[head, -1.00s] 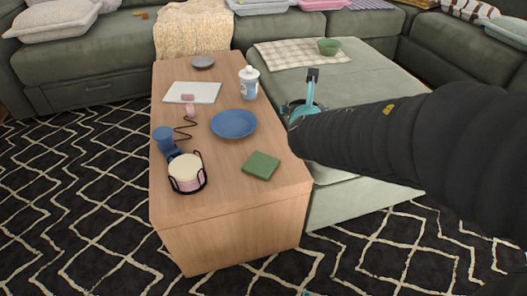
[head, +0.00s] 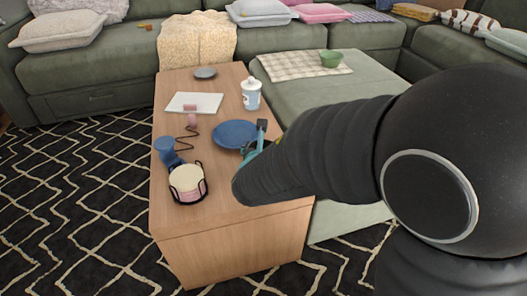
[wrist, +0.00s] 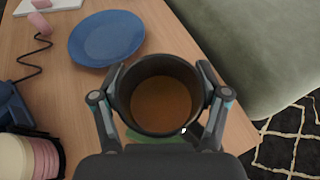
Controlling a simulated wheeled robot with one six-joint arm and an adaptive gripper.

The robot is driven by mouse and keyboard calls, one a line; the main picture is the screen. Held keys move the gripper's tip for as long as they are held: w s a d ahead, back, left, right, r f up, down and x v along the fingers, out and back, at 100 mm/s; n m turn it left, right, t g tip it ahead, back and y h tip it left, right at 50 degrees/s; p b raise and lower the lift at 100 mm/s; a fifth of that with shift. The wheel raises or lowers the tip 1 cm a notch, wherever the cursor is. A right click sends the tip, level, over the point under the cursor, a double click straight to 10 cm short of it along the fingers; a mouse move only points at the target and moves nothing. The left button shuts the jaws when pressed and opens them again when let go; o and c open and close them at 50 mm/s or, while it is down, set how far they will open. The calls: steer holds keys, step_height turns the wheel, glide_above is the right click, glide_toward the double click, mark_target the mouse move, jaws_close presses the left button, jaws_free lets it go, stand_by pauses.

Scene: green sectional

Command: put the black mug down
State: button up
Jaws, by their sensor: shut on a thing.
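The black mug (wrist: 127,88) is held upright between the two fingers of my gripper (wrist: 160,98) in the wrist view. Brown shows inside the mug, and its handle points down and to the right. My gripper is shut on the mug, over the front right part of the wooden coffee table (head: 225,222). In the head view my arm hides the mug, and only a teal and dark part of my gripper (head: 257,140) shows beside the blue plate. I cannot tell whether the mug touches the table.
A blue plate (wrist: 106,38) lies left of and beyond the mug. A green square (wrist: 157,137) is partly hidden below it. A candle in a black wire holder (head: 186,184), a blue object (head: 164,150) and a white bottle (head: 251,95) stand on the table. The green sofa (wrist: 245,45) borders the right.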

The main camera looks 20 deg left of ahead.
steer(key=shift+f, duration=0.35)
steer(key=o, duration=1.5)
steer(key=shift+o, duration=0.2)
steer(key=shift+r, duration=0.15)
steer(key=shift+s+r, duration=0.1)
steer(key=shift+s, duration=0.1)
steer(key=p+v, duration=0.2)
steer(key=v, duration=0.9)
steer(key=shift+s, duration=0.25)
